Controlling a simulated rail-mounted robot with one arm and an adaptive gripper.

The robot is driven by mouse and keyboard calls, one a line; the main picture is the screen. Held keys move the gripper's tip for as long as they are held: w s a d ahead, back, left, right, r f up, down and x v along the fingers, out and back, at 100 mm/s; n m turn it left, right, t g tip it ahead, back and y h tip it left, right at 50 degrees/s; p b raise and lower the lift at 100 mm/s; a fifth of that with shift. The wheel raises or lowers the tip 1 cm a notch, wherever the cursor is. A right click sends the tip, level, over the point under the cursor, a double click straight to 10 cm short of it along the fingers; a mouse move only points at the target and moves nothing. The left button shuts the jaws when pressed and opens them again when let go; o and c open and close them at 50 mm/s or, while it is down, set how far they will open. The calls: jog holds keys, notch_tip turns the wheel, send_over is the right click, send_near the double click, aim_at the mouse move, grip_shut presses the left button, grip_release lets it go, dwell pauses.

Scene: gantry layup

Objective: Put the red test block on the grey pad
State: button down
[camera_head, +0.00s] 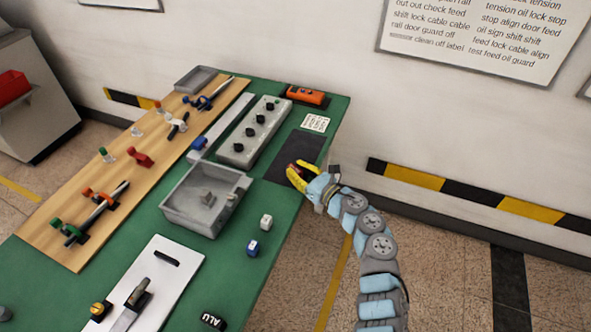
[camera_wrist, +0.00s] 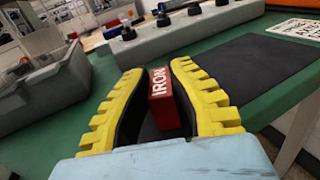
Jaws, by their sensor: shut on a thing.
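A red block marked IRON (camera_wrist: 161,98) is between the yellow fingers of my gripper (camera_wrist: 160,88) in the wrist view. The fingers are shut on it, and it leans slightly in the picture. In the head view my gripper (camera_head: 297,170) is at the right edge of the green table, over the near right part of the dark grey pad (camera_head: 291,150). There the fingers mostly hide the block. The pad (camera_wrist: 255,72) also shows bare to the right of the fingers in the wrist view. I cannot tell whether the block touches the pad.
A grey box with black knobs (camera_head: 240,150) stands left of the pad. An orange device (camera_head: 306,95) and a white label card (camera_head: 316,122) lie behind it. A grey tray (camera_head: 180,215), a white cube (camera_head: 266,221) and a blue-and-white cube (camera_head: 253,248) are nearer the front.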

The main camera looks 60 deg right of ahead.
jog(key=shift+f, duration=0.2)
jog(key=c, duration=1.1)
grip_release()
jog(key=shift+c, duration=0.2)
jog(key=shift+r, duration=0.1)
jog(key=shift+r, duration=0.2)
jog(key=p+v, duration=0.1)
jog(key=v, duration=1.1)
jog(key=shift+s+f, duration=0.1)
